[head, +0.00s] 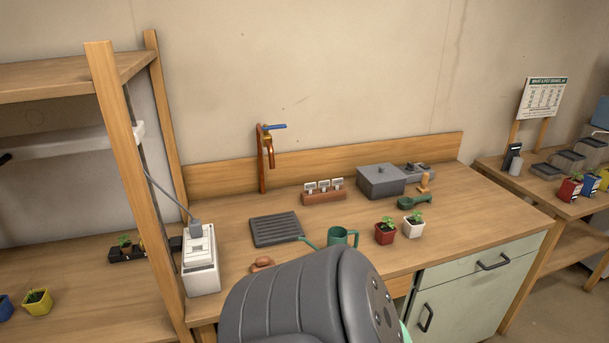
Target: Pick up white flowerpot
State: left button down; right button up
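The white flowerpot (411,229), a small squarish pot with a green seedling, stands upright on the wooden worktop near its front edge. A red flowerpot (385,235) with a similar seedling stands just to its left, with a narrow gap between them. A dark grey arm link of mine fills the bottom centre, below and left of both pots. Neither of my grippers shows in the head view.
A green watering can (341,238) stands left of the red pot. A green scoop-like tool (416,202) lies behind the white pot, near a grey box (381,181). A black ribbed tray (276,229) lies farther left. The worktop right of the white pot is clear.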

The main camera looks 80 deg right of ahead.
aim_at(413, 226)
jog(key=z, duration=3.3)
